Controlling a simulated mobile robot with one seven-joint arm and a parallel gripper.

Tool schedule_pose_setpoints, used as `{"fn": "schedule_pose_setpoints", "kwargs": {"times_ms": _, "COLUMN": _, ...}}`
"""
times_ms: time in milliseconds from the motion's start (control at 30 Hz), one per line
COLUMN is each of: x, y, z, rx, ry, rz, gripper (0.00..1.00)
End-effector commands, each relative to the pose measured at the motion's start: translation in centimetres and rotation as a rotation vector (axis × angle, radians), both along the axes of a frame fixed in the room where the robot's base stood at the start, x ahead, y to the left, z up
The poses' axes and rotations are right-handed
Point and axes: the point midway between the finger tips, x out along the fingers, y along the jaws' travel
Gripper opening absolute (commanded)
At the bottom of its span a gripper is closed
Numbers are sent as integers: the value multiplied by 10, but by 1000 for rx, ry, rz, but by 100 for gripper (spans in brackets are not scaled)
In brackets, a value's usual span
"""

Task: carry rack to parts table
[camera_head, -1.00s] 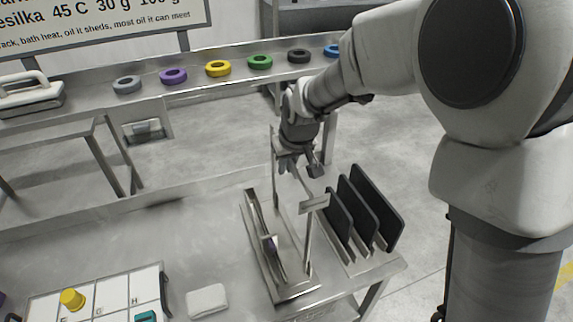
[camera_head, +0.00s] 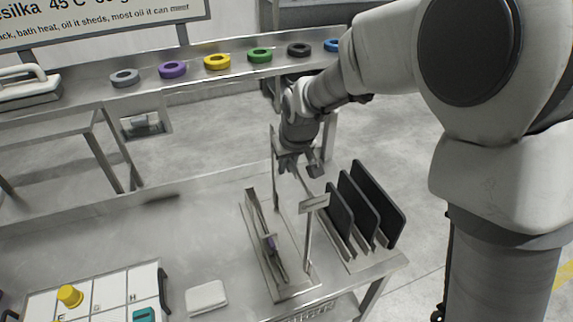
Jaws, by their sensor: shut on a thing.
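The metal rack (camera_head: 308,240) stands at the right part of the steel table (camera_head: 130,220), with thin upright posts joined by a top bar. My gripper (camera_head: 297,168) is at the top bar and shut on it, at the rack's far end. A long narrow tray-like base (camera_head: 290,289) with thin plates and a small purple item (camera_head: 270,242) stands below and left of the bar. I cannot tell whether the rack's feet touch the table.
Several black panels (camera_head: 375,205) stand in a holder just right of the rack. A white cloth (camera_head: 206,297) and a lettered tray (camera_head: 100,290) with a yellow knob (camera_head: 70,296) lie at the front left. Coloured rings (camera_head: 217,61) line the back shelf. The table's left middle is clear.

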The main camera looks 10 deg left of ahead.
Motion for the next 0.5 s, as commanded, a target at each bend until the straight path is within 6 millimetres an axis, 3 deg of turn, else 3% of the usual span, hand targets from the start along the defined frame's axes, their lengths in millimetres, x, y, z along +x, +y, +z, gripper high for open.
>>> {"fn": "schedule_pose_setpoints", "kwargs": {"times_ms": 300, "x": 2, "y": 1, "z": -2, "rx": 4, "ry": -6, "rz": -1, "gripper": 0}}
{"fn": "schedule_pose_setpoints", "kwargs": {"times_ms": 333, "x": 2, "y": 1, "z": -2, "rx": 4, "ry": -6, "rz": -1, "gripper": 13}}
{"fn": "schedule_pose_setpoints", "kwargs": {"times_ms": 500, "x": 1, "y": 1, "z": -2, "rx": 3, "ry": -4, "rz": 0, "gripper": 44}}
